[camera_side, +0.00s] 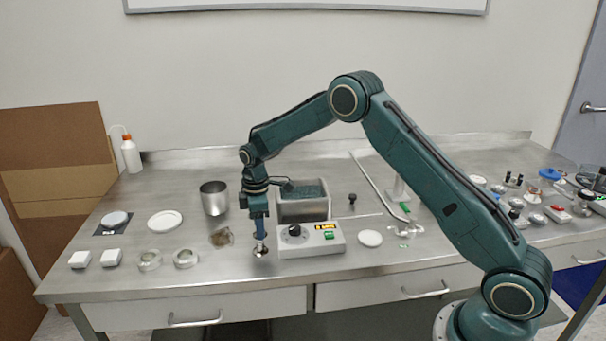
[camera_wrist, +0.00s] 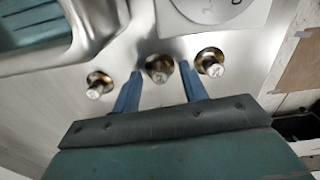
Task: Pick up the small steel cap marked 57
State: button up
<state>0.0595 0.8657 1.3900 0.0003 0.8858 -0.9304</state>
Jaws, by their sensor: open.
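In the wrist view three small steel caps with round bases and bright upright knobs stand in a row on the steel surface: a left cap (camera_wrist: 96,88), a middle cap (camera_wrist: 158,70) and a right cap (camera_wrist: 211,64). Marks show on their tops, but I cannot read them surely, so I cannot tell which is 57. My gripper (camera_wrist: 160,72) is open, its blue fingers on either side of the middle cap, with gaps showing. In the side view my gripper (camera_side: 260,238) points down just above a small steel piece (camera_side: 260,250) near the table's front.
A control box (camera_side: 312,240) with a lit display stands close to the right of my gripper, with a steel bath (camera_side: 302,210) behind it. A steel beaker (camera_side: 214,198) and glass rings (camera_side: 186,259) are to the left. Free steel table (camera_side: 215,282) lies in front.

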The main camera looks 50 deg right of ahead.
dwell(0.3)
grip_shut()
jog(key=shift+r, duration=0.15)
notch_tip(320, 180, up, 20)
dwell(0.8)
dwell(0.4)
